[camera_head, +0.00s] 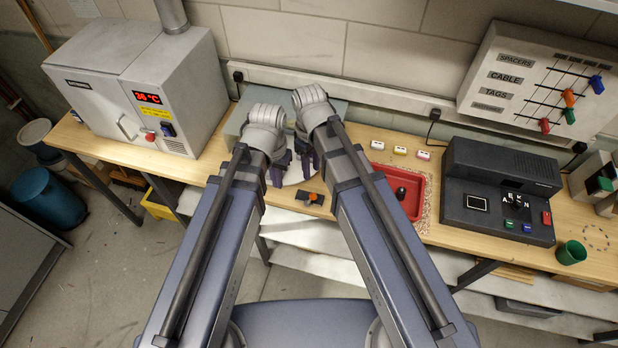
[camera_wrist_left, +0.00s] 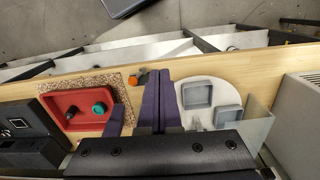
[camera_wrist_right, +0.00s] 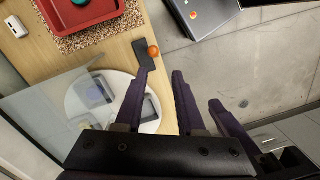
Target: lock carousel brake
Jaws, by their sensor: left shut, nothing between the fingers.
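The carousel is a white round disc with grey square trays. Part of it shows between my grippers in the head view, and its rim (camera_wrist_left: 232,88) shows in the left wrist view. A dark block with an orange knob (camera_head: 312,198), which looks like the brake, lies at the bench's front edge beside the disc; it also shows in the right wrist view (camera_wrist_right: 153,51). My left gripper (camera_wrist_left: 157,82) is shut and empty, above the disc's edge close to the knob. My right gripper (camera_wrist_right: 160,76) is open and empty, close beside the left one. Whether either touches the block is unclear.
A clear panel (camera_wrist_right: 55,95) stands at the carousel's back. A red tray (camera_head: 423,211) with a dark knob lies right of it, on a speckled mat. A grey oven (camera_head: 100,95) stands left, a black console (camera_head: 485,235) right. The front floor is open.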

